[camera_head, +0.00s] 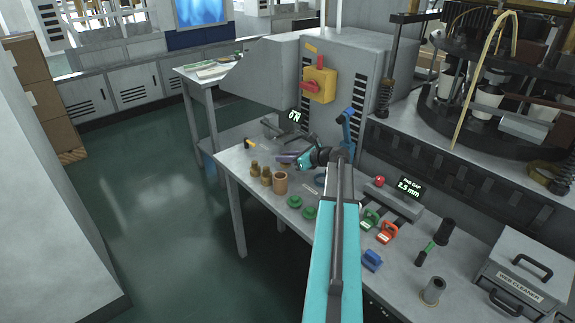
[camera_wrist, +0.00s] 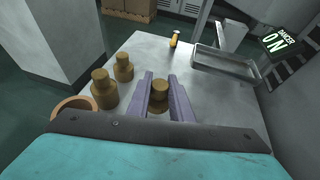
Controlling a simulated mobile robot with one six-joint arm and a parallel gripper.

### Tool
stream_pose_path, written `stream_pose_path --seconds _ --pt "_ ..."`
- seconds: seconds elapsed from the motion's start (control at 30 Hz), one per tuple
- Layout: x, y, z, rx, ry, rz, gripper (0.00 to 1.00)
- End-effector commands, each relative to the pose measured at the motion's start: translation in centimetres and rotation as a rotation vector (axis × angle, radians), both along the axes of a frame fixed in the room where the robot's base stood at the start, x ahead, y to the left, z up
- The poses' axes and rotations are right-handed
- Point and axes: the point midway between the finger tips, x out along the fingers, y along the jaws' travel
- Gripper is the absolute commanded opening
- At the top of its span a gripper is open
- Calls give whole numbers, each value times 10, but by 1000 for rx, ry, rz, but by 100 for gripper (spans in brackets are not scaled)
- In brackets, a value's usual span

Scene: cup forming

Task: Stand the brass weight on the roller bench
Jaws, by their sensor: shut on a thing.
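In the wrist view a brass weight (camera_wrist: 159,88), stepped with a narrower top, is between the two grey-purple fingers of my gripper (camera_wrist: 160,82), which is shut on it. Whether the weight touches the surface below I cannot tell. Two more brass weights, a nearer one (camera_wrist: 104,90) and a farther one (camera_wrist: 123,67), stand upright to the left. In the head view my gripper (camera_head: 287,158) is over the far left end of the grey workbench (camera_head: 236,168); the held weight is not clear there. No separate roller bench can be made out.
A brown cup (camera_head: 280,184) stands by the loose weights. A shallow grey tray (camera_wrist: 225,68) and a yellow-handled tool (camera_wrist: 174,39) lie beyond my gripper. A switch cabinet (camera_head: 340,90) rises behind.

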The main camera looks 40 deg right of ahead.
Motion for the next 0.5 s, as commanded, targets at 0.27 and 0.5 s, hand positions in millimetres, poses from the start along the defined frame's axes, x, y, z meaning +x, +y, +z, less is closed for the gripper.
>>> stream_pose_path --seconds 0.27,0.5 --pt "0 0 -7 1 0 1 0" --pt "1 1 -32 2 1 1 0"
